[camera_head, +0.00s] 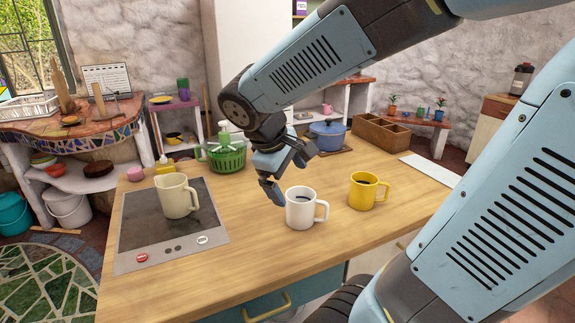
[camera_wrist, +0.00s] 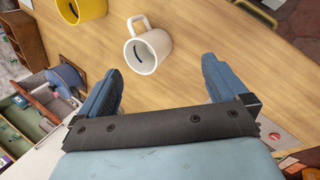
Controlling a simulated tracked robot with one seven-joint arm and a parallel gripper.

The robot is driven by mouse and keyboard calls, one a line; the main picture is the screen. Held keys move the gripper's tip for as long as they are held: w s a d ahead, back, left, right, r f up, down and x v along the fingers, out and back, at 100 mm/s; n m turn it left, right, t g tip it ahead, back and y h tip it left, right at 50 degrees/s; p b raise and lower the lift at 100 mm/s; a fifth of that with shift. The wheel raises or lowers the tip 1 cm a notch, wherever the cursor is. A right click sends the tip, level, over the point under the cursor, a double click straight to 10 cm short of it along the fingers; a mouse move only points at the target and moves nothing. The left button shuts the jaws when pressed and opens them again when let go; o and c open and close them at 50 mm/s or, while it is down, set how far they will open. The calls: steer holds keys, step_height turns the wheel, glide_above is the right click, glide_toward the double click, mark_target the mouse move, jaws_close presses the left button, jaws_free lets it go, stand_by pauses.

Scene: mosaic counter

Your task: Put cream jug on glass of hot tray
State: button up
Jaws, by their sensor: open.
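The cream jug (camera_head: 175,196) stands upright on the dark glass of the hot tray (camera_head: 137,226), at the left of the counter in the head view. The jug is not visible in the wrist view, where a corner of the tray with its red mark (camera_wrist: 277,138) shows at lower right. My gripper (camera_head: 284,178) is open and empty above the counter, right of the jug and just behind a white mug (camera_head: 300,208). In the wrist view my two fingers (camera_wrist: 163,68) are spread wide, with the white mug (camera_wrist: 150,54) beyond them.
A yellow mug (camera_head: 365,191) stands right of the white mug. Behind are a green colander (camera_head: 226,157), a blue pot (camera_head: 328,136) and a wooden box (camera_head: 381,133). A yellow bottle (camera_head: 163,166) stands behind the jug. The front middle of the counter is clear.

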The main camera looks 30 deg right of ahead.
steer(key=s+a+r+m+t+y, duration=0.3)
steer(key=s+r+m+y, duration=0.1)
steer(key=s+r+m, duration=0.1)
steer(key=shift+s+r+m+t+y, duration=0.3)
steer(key=shift+r+m+t, duration=0.1)
steer(key=shift+r+m, duration=0.25)
steer(key=shift+f, duration=0.1)
stand_by(1.7)
steer(key=shift+c, duration=0.3)
